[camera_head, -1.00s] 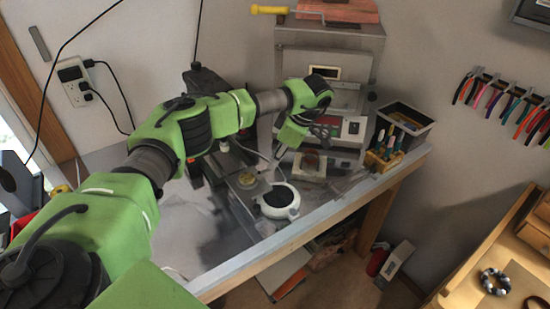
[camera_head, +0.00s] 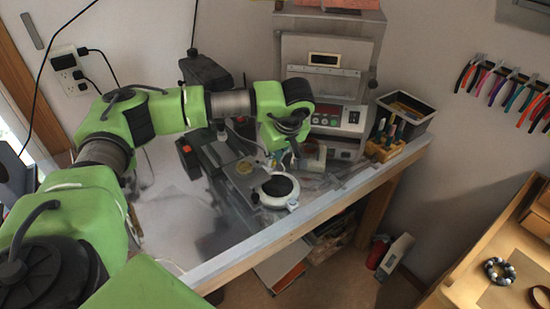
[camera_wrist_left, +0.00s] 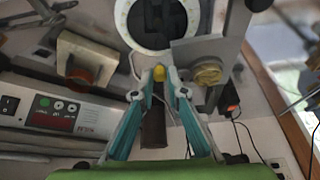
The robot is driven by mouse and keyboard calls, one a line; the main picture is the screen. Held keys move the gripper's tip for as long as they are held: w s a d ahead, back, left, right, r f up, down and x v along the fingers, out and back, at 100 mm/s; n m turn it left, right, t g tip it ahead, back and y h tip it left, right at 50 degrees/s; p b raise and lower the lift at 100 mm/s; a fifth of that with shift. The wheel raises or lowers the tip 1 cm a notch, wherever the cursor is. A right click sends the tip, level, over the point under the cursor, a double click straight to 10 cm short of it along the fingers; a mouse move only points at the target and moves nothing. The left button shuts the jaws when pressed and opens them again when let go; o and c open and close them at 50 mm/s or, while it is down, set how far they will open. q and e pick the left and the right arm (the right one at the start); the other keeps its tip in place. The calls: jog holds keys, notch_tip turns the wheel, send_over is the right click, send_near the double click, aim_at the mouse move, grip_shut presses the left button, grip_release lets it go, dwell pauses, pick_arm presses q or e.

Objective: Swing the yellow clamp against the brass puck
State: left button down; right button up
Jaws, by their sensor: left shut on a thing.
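The brass puck (camera_head: 244,167) is a round disc on a flat grey metal block beside the white ring-shaped device. It also shows in the left wrist view (camera_wrist_left: 207,72), to the right of my fingertips. The yellow clamp (camera_wrist_left: 158,73) shows as a small yellow piece between my left fingertips, apart from the puck in that view. My left gripper (camera_wrist_left: 159,86) is shut on it; a dark brown bar lies behind the fingers. In the head view my left gripper (camera_head: 277,160) points down just right of the puck, and the clamp is too small to make out. My right gripper is out of view.
The white ring device (camera_head: 279,203) with a dark centre stands close below my gripper. A control-panel machine (camera_head: 354,118), a wooden tool block (camera_head: 377,151) and a dark bin (camera_head: 420,127) stand to the right. The bench front edge (camera_head: 265,239) is clear.

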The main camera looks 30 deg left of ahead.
pick_arm(q)
jog(key=shift+s+m, duration=0.15)
jog(key=shift+m, duration=0.25)
dwell(0.3)
jog(key=c, duration=2)
grip_release()
jog(key=shift+s, duration=0.1)
jog(key=v, duration=1.2)
jog(key=shift+s+a+r, duration=0.1)
jog(key=shift+a, duration=0.05)
